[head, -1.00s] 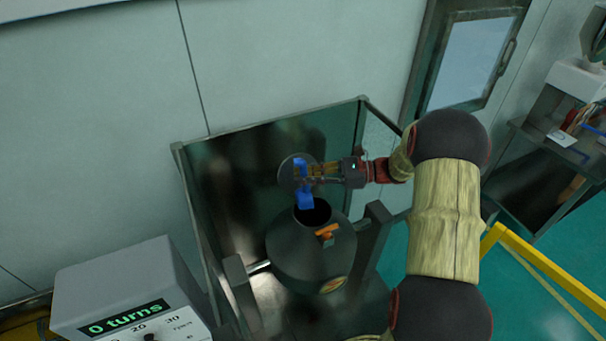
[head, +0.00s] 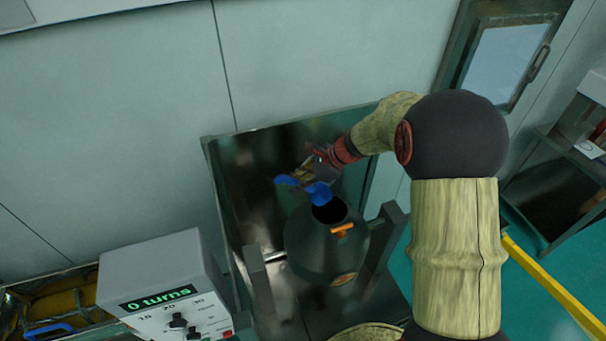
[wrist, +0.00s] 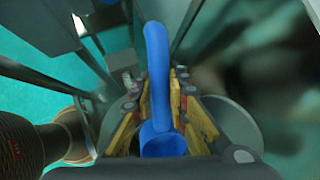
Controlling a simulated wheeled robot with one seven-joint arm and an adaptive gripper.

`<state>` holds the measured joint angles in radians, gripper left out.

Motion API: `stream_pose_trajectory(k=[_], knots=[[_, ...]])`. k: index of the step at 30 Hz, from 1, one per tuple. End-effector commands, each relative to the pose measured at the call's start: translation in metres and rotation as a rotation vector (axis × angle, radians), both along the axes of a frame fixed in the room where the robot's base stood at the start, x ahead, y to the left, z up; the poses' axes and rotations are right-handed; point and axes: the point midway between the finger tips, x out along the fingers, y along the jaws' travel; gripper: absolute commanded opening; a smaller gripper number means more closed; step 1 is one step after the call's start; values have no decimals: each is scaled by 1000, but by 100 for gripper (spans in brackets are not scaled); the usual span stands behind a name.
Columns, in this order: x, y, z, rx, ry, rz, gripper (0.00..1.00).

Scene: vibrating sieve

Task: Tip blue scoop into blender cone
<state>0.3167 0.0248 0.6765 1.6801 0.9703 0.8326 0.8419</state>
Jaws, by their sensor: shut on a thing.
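The blue scoop (head: 319,193) is in my gripper (head: 303,178), which is shut on its handle. In the head view its bowl is at the upper left edge of the cone's dark mouth and looks tilted; I cannot tell whether it touches the rim. The wrist view shows the scoop (wrist: 158,75) running between the yellow finger pads. The blender cone (head: 322,250) is a dark grey vessel with an open round top and an orange latch on its right side. What the scoop holds is not visible.
A grey control box (head: 160,275) reading "0 turns" stands at the lower left. Dark panels (head: 250,170) stand behind the cone, and upright posts flank it. A yellow rail (head: 550,285) is at the right. Another blue item (head: 48,330) lies at the lower left.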

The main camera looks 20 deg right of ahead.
Motion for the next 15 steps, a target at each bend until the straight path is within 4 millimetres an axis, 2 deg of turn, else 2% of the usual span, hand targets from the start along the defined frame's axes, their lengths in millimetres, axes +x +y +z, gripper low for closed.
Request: stream_pose_trajectory(k=[3,15], knots=[[1,7,2,-60,13,4,0],[2,11,-14,-229,57,1,0]])
